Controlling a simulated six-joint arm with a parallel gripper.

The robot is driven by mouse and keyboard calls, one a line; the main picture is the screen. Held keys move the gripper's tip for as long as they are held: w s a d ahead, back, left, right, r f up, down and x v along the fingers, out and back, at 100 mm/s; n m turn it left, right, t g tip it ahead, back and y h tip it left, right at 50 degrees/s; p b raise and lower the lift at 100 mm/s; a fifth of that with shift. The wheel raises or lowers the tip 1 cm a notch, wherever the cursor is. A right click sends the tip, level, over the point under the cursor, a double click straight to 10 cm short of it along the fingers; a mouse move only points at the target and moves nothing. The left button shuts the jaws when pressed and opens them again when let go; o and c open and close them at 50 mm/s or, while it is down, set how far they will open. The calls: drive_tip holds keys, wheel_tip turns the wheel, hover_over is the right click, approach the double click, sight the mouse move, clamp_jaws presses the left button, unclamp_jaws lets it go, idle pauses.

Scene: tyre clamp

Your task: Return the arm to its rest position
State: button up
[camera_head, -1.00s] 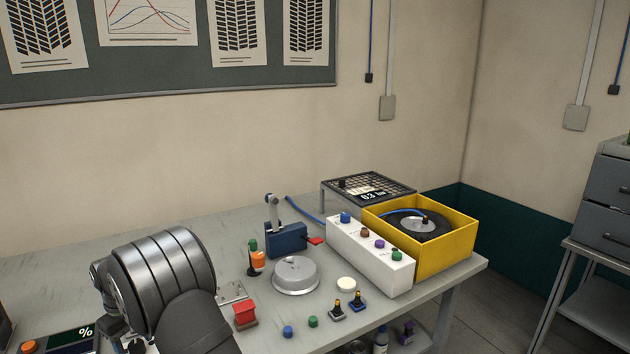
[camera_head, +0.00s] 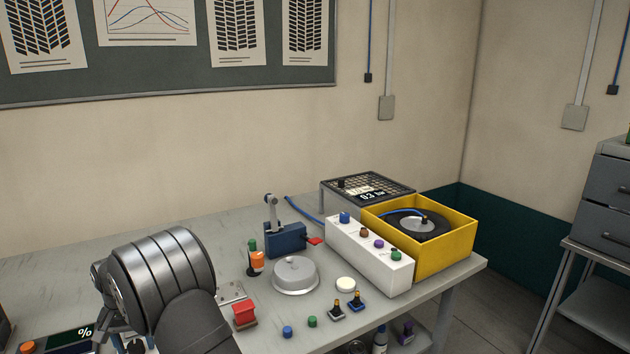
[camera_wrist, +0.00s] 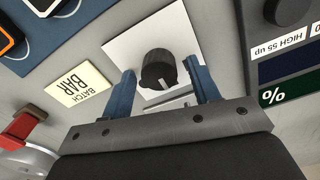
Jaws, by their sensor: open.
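My gripper (camera_wrist: 165,98) is open in the wrist view, its two blue fingers apart. Between and beyond the fingertips is a black knob (camera_wrist: 159,70) on a white plate (camera_wrist: 150,32); no contact is clear. In the head view my grey arm fills the lower left, and my gripper's fingers (camera_head: 120,345) show only in part at its left side, low over the table (camera_head: 100,250).
A "BATCH BAR" label (camera_wrist: 77,85) and a "%" display (camera_head: 65,341) are close by. To the right stand a red block (camera_head: 244,312), a round grey disc (camera_head: 295,274), a blue clamp (camera_head: 286,240), a white button box (camera_head: 368,258) and a yellow bin (camera_head: 445,258) holding a tyre.

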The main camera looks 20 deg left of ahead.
drive_tip(key=m, duration=0.2)
drive_tip(key=shift+m, duration=0.4)
drive_tip(key=shift+r, duration=0.7)
drive_tip(key=o, duration=1)
drive_tip(key=shift+c, duration=0.2)
drive_tip(key=s+d+r+m, duration=0.3)
drive_tip(key=s+r+m, duration=0.3)
drive_tip(key=s+r, duration=0.1)
drive_tip(key=s+d+r+m, duration=0.2)
drive_tip(key=s+r+m, duration=0.4)
drive_tip(key=r+m, duration=0.15)
drive_tip(key=shift+n, duration=0.45)
wheel_tip(320, 180, down, 9)
drive_tip(key=shift+f, duration=0.2)
wheel_tip(320, 180, up, 10)
